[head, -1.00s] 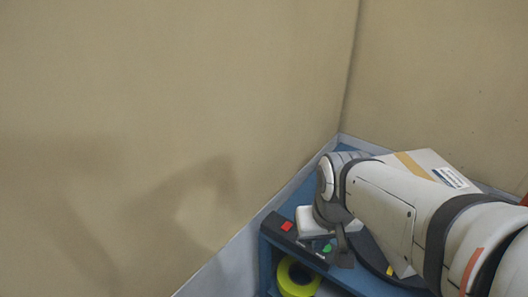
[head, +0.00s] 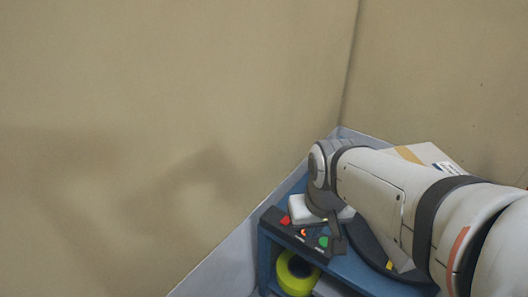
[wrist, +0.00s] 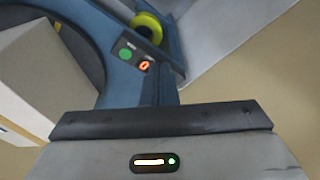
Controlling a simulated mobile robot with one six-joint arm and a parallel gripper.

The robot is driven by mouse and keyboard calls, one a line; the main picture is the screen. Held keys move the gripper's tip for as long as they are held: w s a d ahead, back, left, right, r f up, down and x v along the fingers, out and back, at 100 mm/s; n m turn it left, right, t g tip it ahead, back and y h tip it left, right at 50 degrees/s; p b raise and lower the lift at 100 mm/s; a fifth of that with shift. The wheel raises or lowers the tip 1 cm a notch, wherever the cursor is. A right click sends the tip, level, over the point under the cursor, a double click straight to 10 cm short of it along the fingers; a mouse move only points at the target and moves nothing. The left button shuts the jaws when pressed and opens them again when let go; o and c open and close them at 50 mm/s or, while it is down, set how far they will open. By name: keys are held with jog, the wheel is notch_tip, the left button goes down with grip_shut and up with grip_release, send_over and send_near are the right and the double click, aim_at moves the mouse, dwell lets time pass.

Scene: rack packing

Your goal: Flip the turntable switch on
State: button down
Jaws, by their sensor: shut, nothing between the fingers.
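The turntable switch (head: 304,232) is a small round control with an orange glow on a dark panel at the shelf's front edge. It also shows in the wrist view (wrist: 144,66), beside a green button (wrist: 125,54). Whether it is flipped on I cannot tell. The green button also shows in the head view (head: 323,241). The dark turntable disc (head: 367,243) lies behind the panel, partly hidden by my arm. My gripper (head: 338,246) is shut and empty, just right of the green button; contact cannot be judged. Its dark front edge crosses the wrist view.
A white box with tan tape (head: 436,157) sits on the turntable, largely behind my arm. A red button (head: 286,220) is at the panel's left end. A yellow-green roll (head: 296,274) is below the panel. Beige walls close in the left and back.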

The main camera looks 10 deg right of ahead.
jog(key=w+f+n+g+b, duration=0.2)
jog(key=w+f+n+b, duration=0.15)
jog(key=w, duration=0.85)
jog(key=n+g+y+b, duration=0.1)
jog(key=n, duration=0.5)
send_over(284, 223)
jog(key=w+d, duration=0.1)
jog(key=w, duration=0.1)
notch_tip(284, 223, down, 7)
jog(key=shift+s+d, duration=0.15)
jog(key=shift+s, duration=0.05)
jog(key=shift+f, duration=0.15)
jog(key=f+b, duration=0.1)
jog(key=f, duration=0.3)
jog(key=a+f+b, duration=0.1)
jog(key=f, duration=0.4)
jog(key=s+f+b, duration=0.1)
jog(key=f, duration=0.3)
jog(key=shift+s+a+f, duration=0.1)
jog(key=shift+a+f, duration=0.05)
jog(key=shift+f, duration=0.25)
jog(key=shift+m, duration=0.25)
